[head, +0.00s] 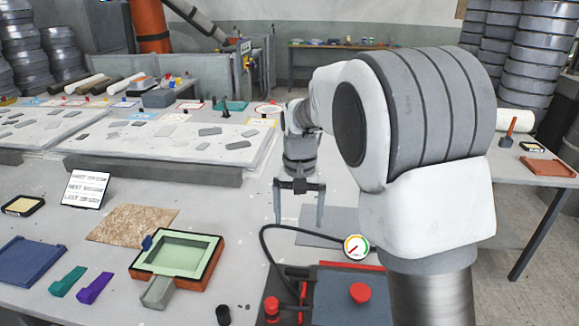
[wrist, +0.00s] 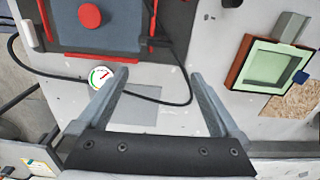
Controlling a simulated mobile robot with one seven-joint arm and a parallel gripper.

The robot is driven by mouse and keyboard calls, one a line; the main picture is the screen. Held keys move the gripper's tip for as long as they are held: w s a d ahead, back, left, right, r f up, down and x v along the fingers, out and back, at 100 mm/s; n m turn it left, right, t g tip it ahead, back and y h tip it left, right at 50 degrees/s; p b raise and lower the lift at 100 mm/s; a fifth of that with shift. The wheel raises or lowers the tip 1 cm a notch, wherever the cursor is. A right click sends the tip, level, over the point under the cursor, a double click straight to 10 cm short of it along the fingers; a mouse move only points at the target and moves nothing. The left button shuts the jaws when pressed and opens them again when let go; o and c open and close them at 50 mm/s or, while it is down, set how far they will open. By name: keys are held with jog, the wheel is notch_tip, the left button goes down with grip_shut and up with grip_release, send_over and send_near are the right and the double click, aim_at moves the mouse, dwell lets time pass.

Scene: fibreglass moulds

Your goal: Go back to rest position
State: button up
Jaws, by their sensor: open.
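My gripper (head: 299,205) is open and empty. It points down above the table, over or near a flat grey plate (head: 325,226). My arm reaches out from the right side of the head view.
A green-lined mould (head: 180,253) in an orange-brown frame sits left of my gripper. A blue-grey panel with a red knob (head: 360,293) is nearest me. Long slabs (head: 160,165) with loose pieces lie at the back left. A sign (head: 86,189) stands at left.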

jog(key=s+d+r+t, duration=0.2)
jog(key=s+d+r, duration=0.4)
jog(key=s+r, duration=0.4)
jog(key=s+d+n+t, duration=0.1)
jog(key=s, duration=0.6)
jog(key=s+d+t, duration=0.2)
jog(key=s, duration=0.6)
jog(key=shift+s+d+f+n+t, duration=0.2)
jog(key=shift+s+d+n+t, duration=0.1)
jog(key=shift+n, duration=0.1)
